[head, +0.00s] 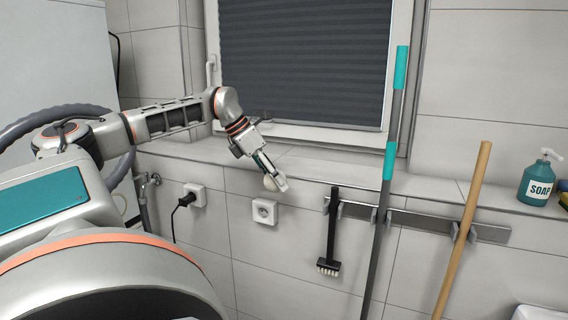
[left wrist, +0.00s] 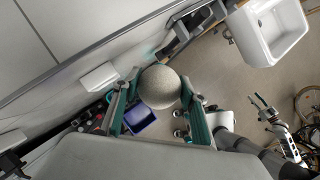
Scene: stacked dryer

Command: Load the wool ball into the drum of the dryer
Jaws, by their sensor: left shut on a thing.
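The wool ball is a pale grey, round ball (left wrist: 159,87) held between the two fingers of my left gripper (left wrist: 156,106) in the left wrist view. A white appliance (head: 50,50), which looks like the dryer, stands at the far left, with a round grey ring (head: 60,112) partly hidden by my arm. The drum's inside is not visible. My right gripper (left wrist: 264,106) shows small in the left wrist view, its fingers apart and empty.
Near the held ball are wall sockets (head: 264,211), a hanging brush (head: 333,230) and a pole (head: 377,200). A soap bottle (head: 537,180) stands on the ledge at right. The left wrist view shows a white sink (left wrist: 272,32), a blue crate (left wrist: 139,119) and a bicycle (left wrist: 308,103).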

